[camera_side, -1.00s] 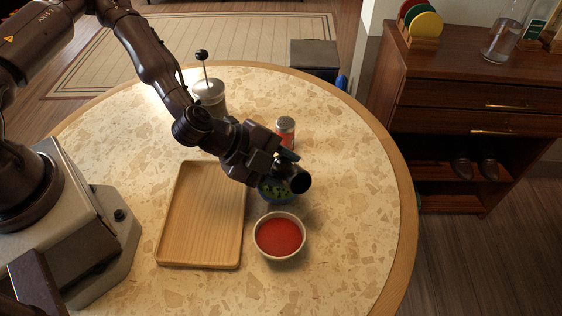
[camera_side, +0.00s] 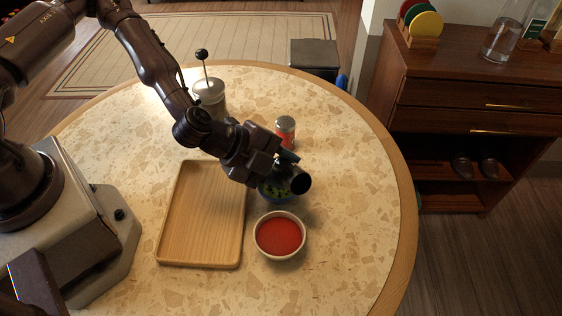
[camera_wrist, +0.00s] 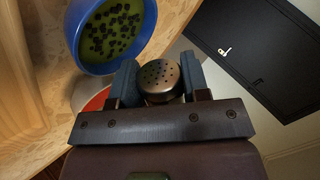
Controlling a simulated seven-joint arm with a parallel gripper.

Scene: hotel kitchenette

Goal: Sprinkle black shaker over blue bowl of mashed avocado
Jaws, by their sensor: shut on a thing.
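My gripper (camera_side: 284,170) is shut on the black shaker (camera_side: 300,182), which is tilted on its side above the blue bowl (camera_side: 283,203). In the wrist view, the shaker's perforated metal cap (camera_wrist: 160,78) shows between the two blue-grey fingers of my gripper (camera_wrist: 159,82). The blue bowl (camera_wrist: 97,67) is at the upper left there, holding green mashed avocado (camera_wrist: 128,38) with many dark specks on top. In the side view, my gripper and the shaker hide part of the bowl. I cannot see any grains falling.
A bowl of red sauce (camera_side: 279,236) stands in front of the blue bowl. An empty wooden tray (camera_side: 240,255) lies to the left. A red shaker with a silver cap (camera_side: 286,128) and a metal canister with a black knob (camera_side: 209,92) stand behind. The table's right side is clear.

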